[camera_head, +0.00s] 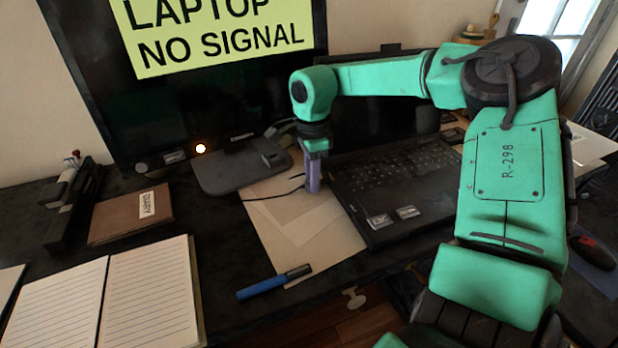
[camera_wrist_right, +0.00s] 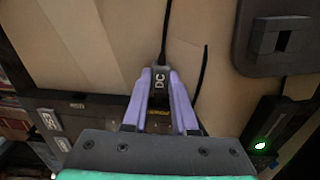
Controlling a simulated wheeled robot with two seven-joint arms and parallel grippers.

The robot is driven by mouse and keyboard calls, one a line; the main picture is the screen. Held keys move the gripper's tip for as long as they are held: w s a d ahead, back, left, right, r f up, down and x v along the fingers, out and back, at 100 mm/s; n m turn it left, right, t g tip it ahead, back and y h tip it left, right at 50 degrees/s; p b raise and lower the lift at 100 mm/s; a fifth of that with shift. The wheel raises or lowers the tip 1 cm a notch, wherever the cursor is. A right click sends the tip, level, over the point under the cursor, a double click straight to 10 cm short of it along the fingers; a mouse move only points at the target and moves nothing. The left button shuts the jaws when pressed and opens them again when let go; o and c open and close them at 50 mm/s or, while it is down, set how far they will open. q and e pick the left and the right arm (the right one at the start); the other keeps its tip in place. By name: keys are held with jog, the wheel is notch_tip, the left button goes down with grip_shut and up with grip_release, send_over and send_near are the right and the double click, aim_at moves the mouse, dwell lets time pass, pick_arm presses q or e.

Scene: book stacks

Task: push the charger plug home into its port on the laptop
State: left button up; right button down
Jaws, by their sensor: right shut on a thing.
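My right gripper (camera_head: 313,184) points down at the left side of the black laptop (camera_head: 400,180), near its keyboard. In the right wrist view its purple fingers (camera_wrist_right: 160,80) are shut on the charger plug (camera_wrist_right: 161,72), a dark plug marked DC with its cable running away towards the top. The laptop's dark edge (camera_wrist_right: 88,104) shows at the lower left of that view. The port and the plug's tip are hidden, so I cannot tell how deep the plug sits. My left gripper is not in view.
A monitor (camera_head: 200,105) reading "LAPTOP NO SIGNAL" stands behind its grey base (camera_head: 225,178). A tan folder (camera_head: 325,240) lies beside the laptop, with a blue pen (camera_head: 262,288) at its front. A diary (camera_head: 130,214) and an open notebook (camera_head: 148,295) lie left.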

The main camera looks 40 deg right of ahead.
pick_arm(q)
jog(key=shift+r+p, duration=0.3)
pick_arm(e)
jog(key=shift+s+d, duration=0.2)
jog(key=shift+d, duration=0.3)
jog(key=shift+s+d, duration=0.15)
jog(key=shift+d, duration=0.3)
jog(key=c, duration=0.6)
grip_release()
jog(key=shift+r, duration=0.25)
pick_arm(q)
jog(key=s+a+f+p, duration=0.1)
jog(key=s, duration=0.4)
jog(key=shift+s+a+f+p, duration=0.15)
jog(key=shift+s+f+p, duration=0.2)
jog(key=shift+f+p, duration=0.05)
pick_arm(e)
notch_tip(320, 180, up, 14)
jog(key=shift+r, duration=0.1)
